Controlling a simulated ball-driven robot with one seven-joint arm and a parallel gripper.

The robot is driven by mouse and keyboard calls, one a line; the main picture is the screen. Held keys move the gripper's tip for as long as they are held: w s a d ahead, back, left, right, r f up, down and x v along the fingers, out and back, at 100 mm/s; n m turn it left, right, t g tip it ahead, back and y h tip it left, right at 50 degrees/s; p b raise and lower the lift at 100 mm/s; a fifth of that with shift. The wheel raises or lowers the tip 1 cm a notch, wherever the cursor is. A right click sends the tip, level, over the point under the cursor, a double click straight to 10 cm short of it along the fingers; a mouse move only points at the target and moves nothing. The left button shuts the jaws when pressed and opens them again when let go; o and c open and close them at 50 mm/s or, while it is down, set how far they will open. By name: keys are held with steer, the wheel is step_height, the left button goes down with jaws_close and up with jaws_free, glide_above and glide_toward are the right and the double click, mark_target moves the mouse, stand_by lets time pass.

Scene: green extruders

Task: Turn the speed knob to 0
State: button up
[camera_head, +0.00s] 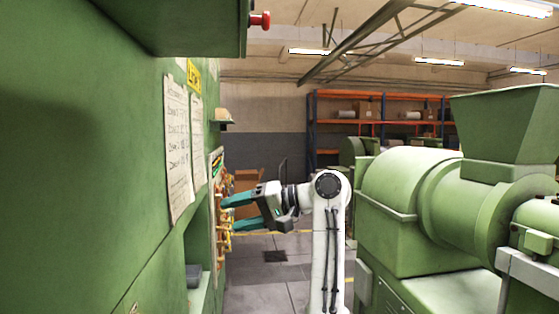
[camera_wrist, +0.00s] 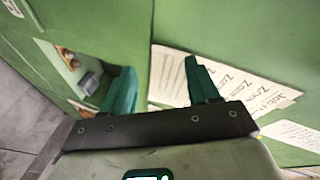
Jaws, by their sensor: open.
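A control panel (camera_head: 214,225) with several yellow-orange knobs or handles is on the green cabinet wall, seen almost edge-on in the head view. I cannot tell which of them is the speed knob, and no scale or pointer can be read. My gripper (camera_head: 228,213) has its two teal fingers spread and pointing left at the panel, close to the knobs. Contact cannot be made out. In the wrist view my gripper (camera_wrist: 160,68) is open with nothing visible between the fingers, facing green cabinet surface and paper sheets.
Paper sheets (camera_head: 178,145) hang on the green cabinet (camera_head: 90,170). A red button (camera_head: 260,20) sticks out from an overhead green box. A green extruder (camera_head: 415,200) stands on the right. Grey floor (camera_head: 262,295) lies between. Orange shelving (camera_head: 380,97) is at the back.

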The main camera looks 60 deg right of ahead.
steer(key=s+d+r+n+t+y, duration=0.1)
steer(key=s+r, duration=0.5)
steer(key=r, duration=0.7)
steer(key=s+d+r+n+t+y, duration=0.15)
steer(key=s+r, duration=0.35)
steer(key=r, duration=0.9)
steer(key=s+a+r+n+g+y, duration=0.1)
steer(key=s+a+r, duration=0.4)
steer(key=s+r, duration=0.35)
steer(key=s+a+r+n+g+y, duration=0.15)
steer(key=s+a+r, duration=0.25)
steer(key=s+r, duration=0.4)
steer(key=w+a+t+p, duration=0.1)
steer(key=w+a+p, duration=0.3)
steer(key=w, duration=0.6)
steer(key=shift+a+r, duration=0.2)
steer(key=shift+a, duration=0.75)
steer(key=shift+w, duration=0.1)
steer(key=c, duration=1)
